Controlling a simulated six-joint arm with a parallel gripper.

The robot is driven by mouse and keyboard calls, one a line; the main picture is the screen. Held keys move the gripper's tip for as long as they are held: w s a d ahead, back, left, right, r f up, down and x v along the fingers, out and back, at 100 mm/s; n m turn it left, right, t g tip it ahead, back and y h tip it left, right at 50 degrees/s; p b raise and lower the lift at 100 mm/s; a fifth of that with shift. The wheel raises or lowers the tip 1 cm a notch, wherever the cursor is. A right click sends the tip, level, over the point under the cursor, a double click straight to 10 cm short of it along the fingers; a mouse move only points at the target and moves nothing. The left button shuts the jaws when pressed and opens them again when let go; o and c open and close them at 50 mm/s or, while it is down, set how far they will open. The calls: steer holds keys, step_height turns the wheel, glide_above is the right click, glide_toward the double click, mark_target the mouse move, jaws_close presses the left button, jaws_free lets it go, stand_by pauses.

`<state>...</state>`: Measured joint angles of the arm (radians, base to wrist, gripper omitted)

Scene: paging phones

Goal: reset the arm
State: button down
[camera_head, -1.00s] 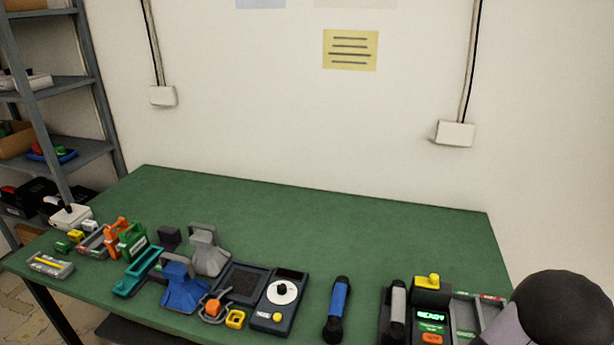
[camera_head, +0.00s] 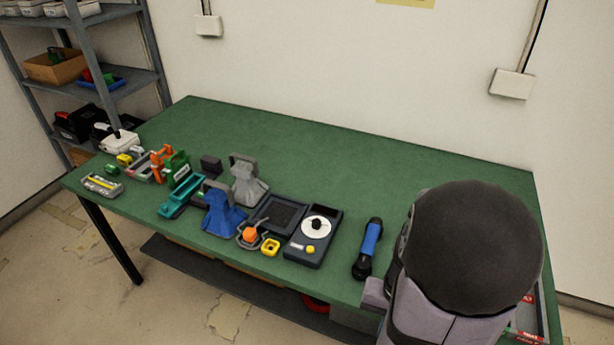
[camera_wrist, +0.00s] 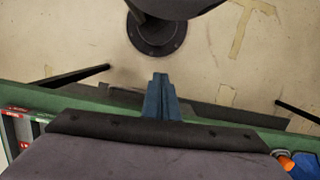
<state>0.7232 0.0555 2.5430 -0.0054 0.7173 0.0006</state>
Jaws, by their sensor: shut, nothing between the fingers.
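My gripper (camera_wrist: 160,98) shows in the wrist view as blue-grey fingers closed together, with nothing between them. It points over the green table's edge toward the floor. In the head view my arm stands at the right, over the table's right end, and the fingers are hidden there. A blue and black handset (camera_head: 371,243) lies on the green table (camera_head: 330,150) just left of my arm. A dark unit with a white dial (camera_head: 304,252) lies left of the handset. My arm hides most of the table's right end.
A blue stand (camera_head: 222,218), a grey stand (camera_head: 247,188), a teal tray (camera_head: 180,198) and several small things crowd the table's left and front. The back of the table is clear. A grey shelf rack (camera_head: 90,52) stands at the left. An orange thing (camera_wrist: 286,160) shows at lower right in the wrist view.

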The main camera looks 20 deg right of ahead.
steer(key=w+a+r+n, duration=0.2)
steer(key=w+a+n, duration=0.1)
steer(key=a, duration=0.3)
steer(key=w+a+r+n+t+h, duration=0.1)
steer(key=w+a+n, duration=0.3)
steer(key=a, duration=0.3)
steer(key=shift+w+r+n+t, duration=0.25)
steer(key=shift+r+n+t, duration=0.1)
steer(key=shift+n, duration=0.25)
steer(key=shift+f, duration=0.15)
step_height(320, 180, down, 8)
steer(key=b, duration=0.8)
steer(key=shift+f, duration=0.1)
step_height(320, 180, down, 25)
steer(key=b, duration=2.5)
